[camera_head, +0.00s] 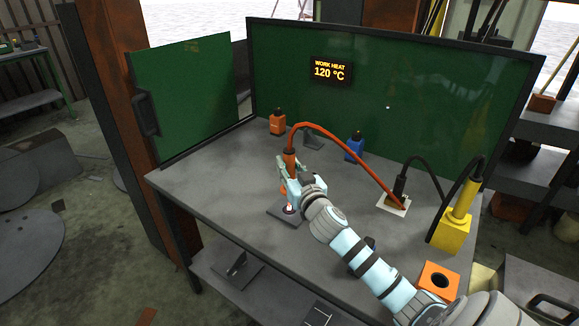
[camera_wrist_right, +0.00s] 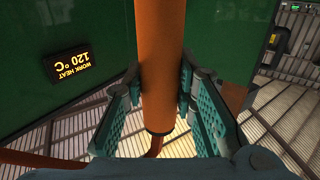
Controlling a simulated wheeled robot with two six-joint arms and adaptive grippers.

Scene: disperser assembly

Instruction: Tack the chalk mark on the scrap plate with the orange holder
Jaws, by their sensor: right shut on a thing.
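My right gripper (camera_head: 286,174) is shut on the orange holder (camera_head: 291,160) and keeps it roughly upright above the table's front-left part. The holder also fills the middle of the right wrist view (camera_wrist_right: 162,70), between the two teal finger pads. Its lower end points down at the dark scrap plate (camera_head: 279,214), which lies flat on the table. A bright glow (camera_head: 289,208) with a purplish rim shows on the plate under the holder. The chalk mark cannot be made out. My left gripper is not in view.
The orange cable (camera_head: 345,142) arcs right to a small white plate (camera_head: 393,208). Orange (camera_head: 277,123) and blue (camera_head: 354,147) bottles stand behind. A display (camera_head: 330,71) reads 120 °C.

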